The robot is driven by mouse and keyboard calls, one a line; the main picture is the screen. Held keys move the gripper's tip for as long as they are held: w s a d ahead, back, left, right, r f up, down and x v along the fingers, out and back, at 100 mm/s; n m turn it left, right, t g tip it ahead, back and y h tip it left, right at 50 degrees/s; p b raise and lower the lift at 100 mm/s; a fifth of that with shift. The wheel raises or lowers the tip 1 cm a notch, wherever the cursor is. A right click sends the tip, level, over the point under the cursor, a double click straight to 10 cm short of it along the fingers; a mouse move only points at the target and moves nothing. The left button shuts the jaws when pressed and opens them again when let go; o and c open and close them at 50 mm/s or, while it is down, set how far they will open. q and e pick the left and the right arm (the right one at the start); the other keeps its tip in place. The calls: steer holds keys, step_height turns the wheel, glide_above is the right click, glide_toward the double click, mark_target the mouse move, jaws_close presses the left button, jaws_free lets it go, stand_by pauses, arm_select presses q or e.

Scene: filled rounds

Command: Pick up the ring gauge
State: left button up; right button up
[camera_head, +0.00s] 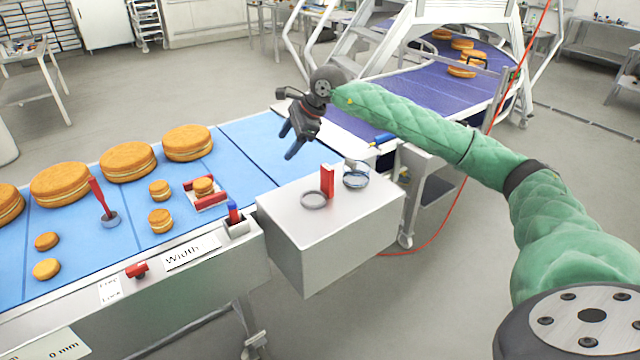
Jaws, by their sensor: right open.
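A flat grey metal ring (314,200), which looks like the ring gauge, lies on top of a metal box beside the belt. A small upright red block (327,182) stands directly behind and to the right of it. A second round, ring-like item (355,180) with a clear or shiny wall sits further right; I cannot tell from its look which is the gauge. My right gripper (289,143) is open and empty, above the blue belt, behind and left of the rings, apart from them. Its dark blue fingers point down and left. My left gripper is not in view.
The metal box (330,235) has bare top around the rings. Several filled rounds (188,142) lie on the blue belt (255,145) at left. A red-handled tool (103,200) stands among them. A purple conveyor (410,95) lies behind my right arm.

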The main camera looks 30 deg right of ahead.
mark_target(327, 178)
steer(key=s+d+f+g+h, duration=0.1)
steer(key=s+d, duration=0.1)
steer(key=s+d+f+n+g+h, duration=0.1)
steer(key=s+d+h, duration=0.1)
steer(key=d, duration=0.1)
steer(key=s+d+f+n+g+h, duration=0.1)
steer(key=s+d+g, duration=0.1)
steer(key=shift+s+d+h, duration=0.1)
steer(key=shift+d+h, duration=0.15)
steer(key=shift+h, duration=0.15)
steer(key=shift+s+d+f+n, duration=0.1)
steer(key=shift+s+d+n, duration=0.1)
steer(key=shift+s+n, duration=0.15)
steer(key=shift+f+n, duration=0.25)
steer(key=shift+n, duration=0.1)
steer(key=shift+f+p, duration=0.5)
steer(key=shift+f, duration=0.55)
step_height(327, 178, down, 4)
steer(key=p, duration=0.3)
steer(key=shift+a, duration=0.15)
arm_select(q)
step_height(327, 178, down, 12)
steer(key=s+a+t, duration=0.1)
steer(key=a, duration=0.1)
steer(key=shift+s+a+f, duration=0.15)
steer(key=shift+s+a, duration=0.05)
arm_select(e)
steer(key=shift+f, duration=0.6)
